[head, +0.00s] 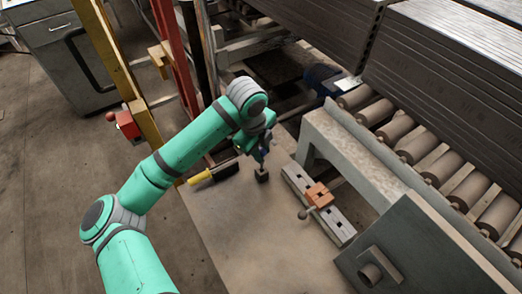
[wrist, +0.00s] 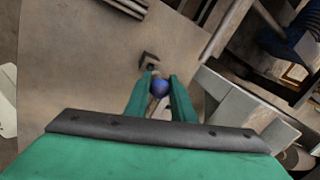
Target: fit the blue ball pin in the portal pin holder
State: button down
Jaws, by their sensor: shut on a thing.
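My gripper (head: 262,151) is shut on the blue ball pin, whose round blue head (wrist: 160,88) shows between the two green fingers in the wrist view. The rest of the pin is mostly hidden. Just below my gripper in the head view is a small dark block (head: 262,176) on the table. A dark square piece (wrist: 148,57) shows just beyond the fingertips in the wrist view. To the right lies a grey slotted bar (head: 341,227) with an orange block (head: 319,194) on it. I cannot tell which of these is the portal pin holder.
A round-headed grey piece (head: 303,214) lies beside the slotted bar. A yellow-handled brush (head: 201,177) lies left of my gripper. A roller conveyor (head: 412,145) stands close on the right. The table's front part (head: 250,235) is clear.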

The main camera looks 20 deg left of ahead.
jog(key=shift+f, duration=2.55)
dwell(1.0)
jog(key=c, duration=1.4)
grip_release()
jog(key=shift+c, duration=0.2)
notch_tip(320, 180, up, 10)
jog(key=s, duration=0.2)
jog(key=shift+a+r, duration=0.25)
jog(key=shift+a, duration=0.1)
